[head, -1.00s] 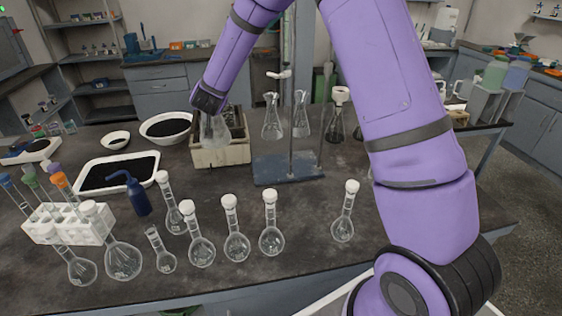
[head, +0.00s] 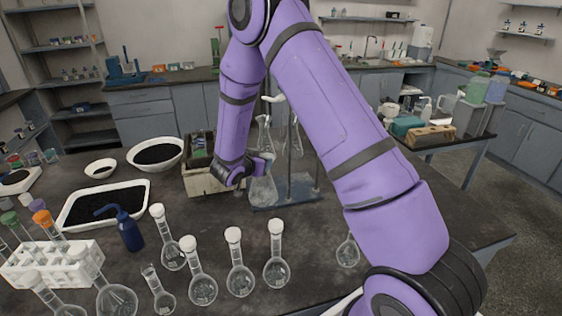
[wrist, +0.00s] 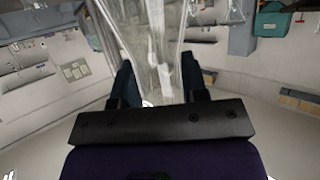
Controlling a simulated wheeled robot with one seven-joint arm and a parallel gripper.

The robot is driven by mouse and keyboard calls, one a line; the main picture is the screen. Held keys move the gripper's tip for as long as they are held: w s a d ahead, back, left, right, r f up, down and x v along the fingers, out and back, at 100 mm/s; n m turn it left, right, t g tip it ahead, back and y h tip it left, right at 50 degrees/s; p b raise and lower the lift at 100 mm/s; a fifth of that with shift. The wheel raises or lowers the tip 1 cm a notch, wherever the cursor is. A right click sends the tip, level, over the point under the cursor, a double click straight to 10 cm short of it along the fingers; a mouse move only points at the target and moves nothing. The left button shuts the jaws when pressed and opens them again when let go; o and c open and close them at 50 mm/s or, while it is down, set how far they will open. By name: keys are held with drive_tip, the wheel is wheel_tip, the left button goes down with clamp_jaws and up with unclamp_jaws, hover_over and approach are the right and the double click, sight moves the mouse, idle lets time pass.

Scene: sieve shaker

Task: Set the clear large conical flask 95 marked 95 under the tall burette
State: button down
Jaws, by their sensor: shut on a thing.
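My gripper (head: 262,164) is shut on a clear conical flask (head: 263,190), held upright by its neck; no mark on it can be read. In the wrist view the clear glass of the flask (wrist: 152,50) stands between the two dark fingers. The flask overlaps the left part of the blue stand base (head: 300,188); I cannot tell whether it touches it. The stand's upright rod (head: 290,140) rises from the base with a white clamp (head: 272,99). The burette itself is not clearly seen, and my arm covers the upper part of the stand.
Other clear flasks (head: 295,138) stand behind the stand. A wooden crate (head: 200,182) is just left of my gripper. Several white-capped volumetric flasks (head: 239,280) line the front of the dark bench. Bare bench lies between them and the stand base.

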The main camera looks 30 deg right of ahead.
drive_tip(key=r+x, duration=0.2)
drive_tip(key=x, duration=1.2)
drive_tip(key=shift+d, duration=0.3)
drive_tip(key=shift+w+f, duration=0.15)
drive_tip(key=c, duration=0.6)
unclamp_jaws()
drive_tip(key=shift+c, duration=0.2)
